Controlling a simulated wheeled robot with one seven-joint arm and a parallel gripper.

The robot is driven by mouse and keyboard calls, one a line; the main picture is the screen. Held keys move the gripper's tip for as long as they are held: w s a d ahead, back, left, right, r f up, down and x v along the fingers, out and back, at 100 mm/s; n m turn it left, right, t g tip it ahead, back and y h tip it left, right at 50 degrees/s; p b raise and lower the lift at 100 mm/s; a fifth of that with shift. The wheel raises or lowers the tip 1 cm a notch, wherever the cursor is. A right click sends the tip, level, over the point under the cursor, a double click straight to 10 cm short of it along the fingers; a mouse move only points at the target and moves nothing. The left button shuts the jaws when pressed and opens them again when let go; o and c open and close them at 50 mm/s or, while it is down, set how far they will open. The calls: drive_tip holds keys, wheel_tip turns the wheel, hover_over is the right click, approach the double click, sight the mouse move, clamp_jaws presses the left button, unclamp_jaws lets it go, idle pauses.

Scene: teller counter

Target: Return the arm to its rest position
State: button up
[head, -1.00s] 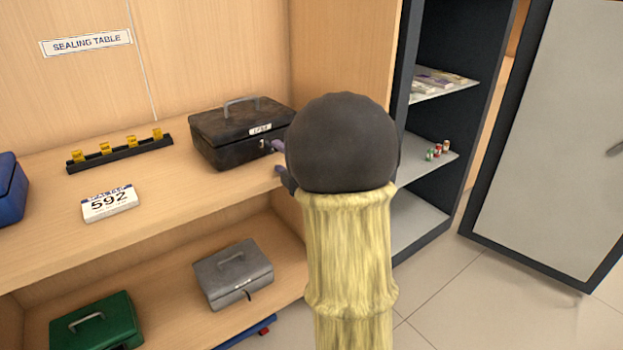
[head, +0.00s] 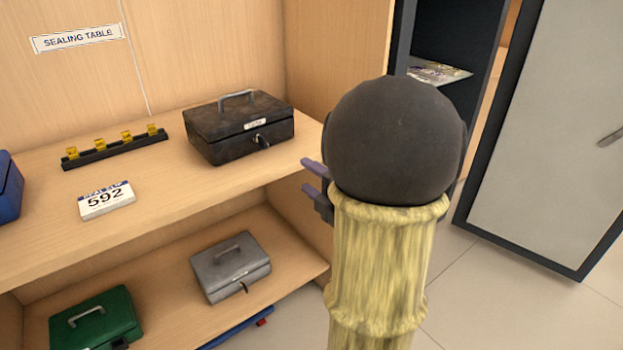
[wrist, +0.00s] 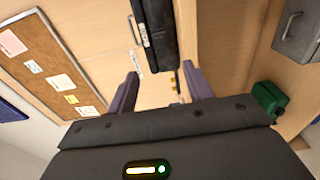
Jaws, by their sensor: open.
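My gripper (head: 316,183) is open and empty in the head view, to the right of the shelf unit's front edge. Its two purple-grey fingers point left, and my dark round wrist and yellow-sleeved arm hide part of it. In the wrist view my gripper (wrist: 165,92) shows its two fingers apart with nothing between them. The black cash box (head: 238,127) stands on the upper shelf to the left of my gripper, clear of it. It also shows in the wrist view (wrist: 158,25).
The upper shelf (head: 190,185) also holds a 592 seal block (head: 106,202) and a black rack with yellow tags (head: 115,149). A grey box (head: 230,268) and a green box (head: 97,322) sit below. A dark cabinet's open door (head: 545,130) stands at right. Floor shows between.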

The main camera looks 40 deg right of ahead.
idle(0.3)
drive_tip(key=w+a+f+m+g+h+p, duration=0.1)
drive_tip(key=w+a+f+m+g+h, duration=0.15)
drive_tip(key=a+f+m+g, duration=0.6)
drive_tip(key=s+a+f+m+g+y+p, duration=0.1)
drive_tip(key=s+a+f+m+g, duration=0.2)
drive_tip(key=s+a+m, duration=0.25)
drive_tip(key=s+a+f+m+g+p, duration=0.1)
drive_tip(key=s+a+f+m+g, duration=0.1)
drive_tip(key=s+a+m+g, duration=0.3)
wheel_tip(320, 180, up, 37)
drive_tip(key=t+p, duration=0.1)
drive_tip(key=p, duration=3.6)
drive_tip(key=shift+s, duration=0.25)
